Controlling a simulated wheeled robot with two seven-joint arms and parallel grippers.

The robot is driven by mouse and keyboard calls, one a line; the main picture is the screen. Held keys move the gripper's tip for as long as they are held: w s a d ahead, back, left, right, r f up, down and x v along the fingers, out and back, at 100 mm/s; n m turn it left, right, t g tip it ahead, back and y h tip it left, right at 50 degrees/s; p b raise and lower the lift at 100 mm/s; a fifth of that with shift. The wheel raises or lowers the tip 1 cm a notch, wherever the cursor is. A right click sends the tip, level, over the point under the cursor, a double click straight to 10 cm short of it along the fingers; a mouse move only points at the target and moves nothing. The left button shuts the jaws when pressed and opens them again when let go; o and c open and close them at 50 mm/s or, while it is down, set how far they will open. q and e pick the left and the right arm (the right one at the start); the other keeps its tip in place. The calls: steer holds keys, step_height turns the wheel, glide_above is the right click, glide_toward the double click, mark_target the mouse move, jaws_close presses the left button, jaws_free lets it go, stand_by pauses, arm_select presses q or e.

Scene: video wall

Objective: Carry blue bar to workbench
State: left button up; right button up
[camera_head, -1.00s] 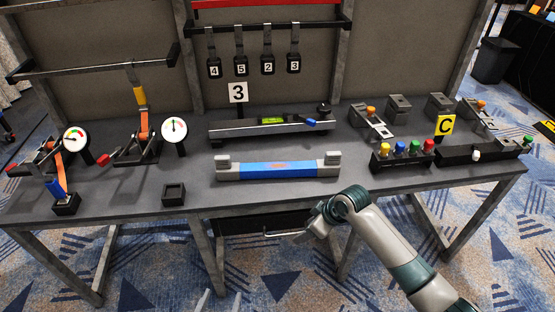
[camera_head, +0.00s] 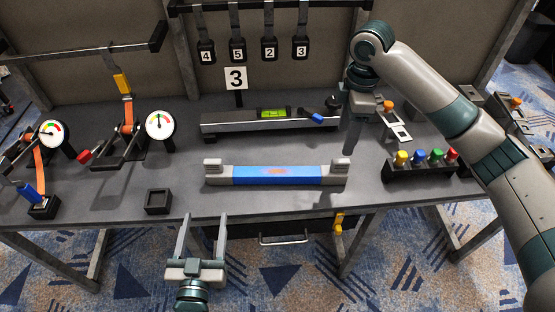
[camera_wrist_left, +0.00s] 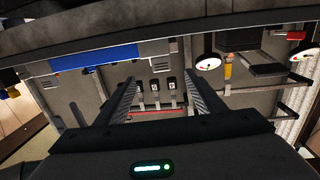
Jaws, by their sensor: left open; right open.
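The blue bar (camera_head: 300,175) lies level on the workbench (camera_head: 110,190), near its front edge. It has a blue middle with an orange mark and grey ends with raised blocks. My left gripper (camera_head: 204,222) is open and empty in front of the bench edge, below the bar's left end and apart from it. My right gripper (camera_head: 352,140) is open and points down over the bench, behind the bar's right end; no gap to the bar can be judged. In the left wrist view the bar (camera_wrist_left: 95,58) shows upside down, beyond the open fingers (camera_wrist_left: 160,90).
A rail with a green level (camera_head: 273,113) stands behind the bar. Button box (camera_head: 425,170) is to the right. Clamps with gauges (camera_head: 160,125) and a small black square holder (camera_head: 158,201) are to the left. A drawer handle (camera_head: 284,240) hangs below the bench front.

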mark_target(213, 169)
arm_select(q)
steer(key=shift+w+r, duration=0.3)
steer(key=shift+r, duration=0.15)
arm_select(e)
steer(key=shift+w+d+r, duration=0.15)
steer(key=shift+d+r, duration=0.05)
steer(key=shift+r, duration=0.2)
steer(key=shift+w+d+r, duration=0.15)
steer(key=shift+r, duration=0.2)
arm_select(q)
steer(key=shift+w, duration=0.1)
arm_select(e)
steer(key=shift+f, duration=0.1)
arm_select(q)
steer(key=w, duration=1.7)
steer(key=shift+w, duration=0.1)
arm_select(e)
step_height(213, 169, down, 17)
steer(key=shift+f, duration=0.1)
arm_select(q)
steer(key=shift+c, duration=0.7)
arm_select(e)
steer(key=shift+c, duration=0.7)
